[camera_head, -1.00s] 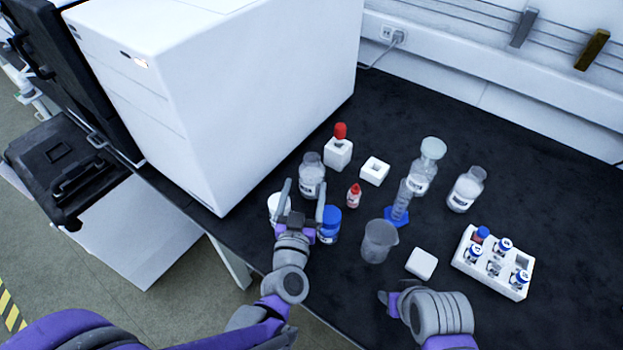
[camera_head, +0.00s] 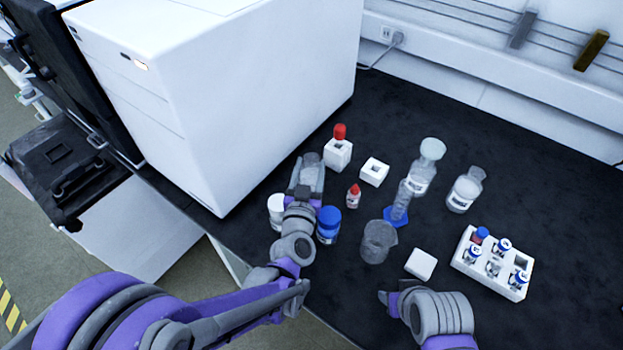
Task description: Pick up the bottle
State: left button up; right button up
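A clear glass bottle (camera_head: 311,160) stands on the dark bench, left of centre, near the white machine. My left gripper (camera_head: 308,174) is around it, one finger on each side, and the fingers seem to touch the glass. The gripper hides the bottle's lower part. The bottle appears upright and still on the bench. My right gripper (camera_head: 385,298) is low over the front of the bench, away from the bottle. Its fingers are mostly hidden by its own body, so its opening cannot be seen.
A white jar (camera_head: 276,211) and a blue-capped jar (camera_head: 328,224) flank my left wrist. A red-capped dropper bottle (camera_head: 353,196), a beaker (camera_head: 379,241) and a blue-based cylinder (camera_head: 397,214) stand to the right. A white vial rack (camera_head: 510,291) is farther right. The white machine (camera_head: 215,100) blocks the left.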

pick_arm(q)
grip_shut()
jog(key=shift+r, duration=0.1)
dwell(0.4)
